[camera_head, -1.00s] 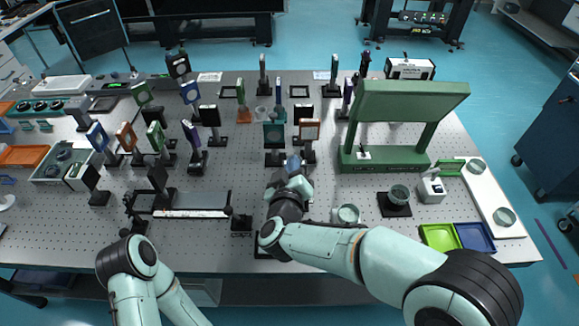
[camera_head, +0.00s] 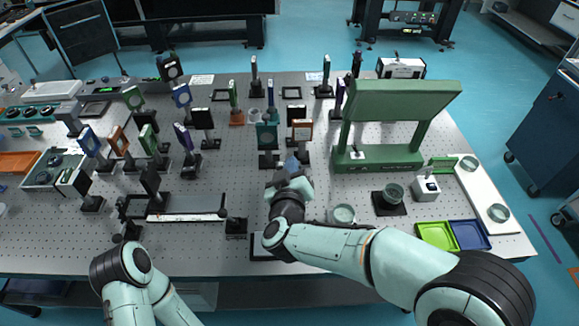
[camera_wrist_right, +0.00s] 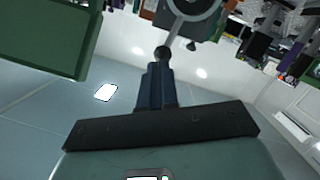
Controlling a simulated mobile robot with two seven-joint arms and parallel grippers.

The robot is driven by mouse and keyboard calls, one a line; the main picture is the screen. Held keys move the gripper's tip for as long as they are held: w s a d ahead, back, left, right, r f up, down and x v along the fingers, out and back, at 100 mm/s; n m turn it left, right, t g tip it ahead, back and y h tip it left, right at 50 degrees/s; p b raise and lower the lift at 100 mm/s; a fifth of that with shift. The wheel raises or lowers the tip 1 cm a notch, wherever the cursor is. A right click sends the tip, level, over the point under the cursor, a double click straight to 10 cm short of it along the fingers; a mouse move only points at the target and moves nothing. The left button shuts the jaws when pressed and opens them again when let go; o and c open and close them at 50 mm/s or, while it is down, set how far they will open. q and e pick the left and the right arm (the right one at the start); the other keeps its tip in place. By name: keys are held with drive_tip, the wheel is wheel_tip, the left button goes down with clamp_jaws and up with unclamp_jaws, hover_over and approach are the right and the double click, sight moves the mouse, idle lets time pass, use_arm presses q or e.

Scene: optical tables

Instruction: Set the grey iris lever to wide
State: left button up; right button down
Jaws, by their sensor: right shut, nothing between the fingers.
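My right gripper (camera_head: 291,164) is over the middle of the perforated table, just in front of a brown-framed mount (camera_head: 301,131) and a teal mount (camera_head: 267,137). In the right wrist view its fingers (camera_wrist_right: 155,72) are shut and empty. Just beyond their tips is a dark ball knob (camera_wrist_right: 162,52) on a thin lever that runs up to a grey ring (camera_wrist_right: 193,8), cut off by the top edge. This looks like the iris lever. Whether the fingers touch the knob I cannot tell. My left arm comes in at lower left; its gripper does not show.
A large green stand (camera_head: 380,158) is to the right of my right gripper. Several post-mounted optics stand to the left. A rail (camera_head: 187,209) lies at front left. A glass dish (camera_head: 343,214) and the green tray (camera_head: 436,236) are at front right.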

drive_tip(key=shift+d, duration=0.15)
drive_tip(key=shift+d+f+m+y+b, duration=0.25)
drive_tip(key=shift+d+m+b, duration=0.1)
drive_tip(key=shift+d+m, duration=0.4)
drive_tip(key=shift+d+f+m+y+b, duration=0.25)
drive_tip(key=shift+d+m, duration=0.3)
drive_tip(key=shift+d, duration=0.3)
drive_tip(key=shift+r, duration=0.1)
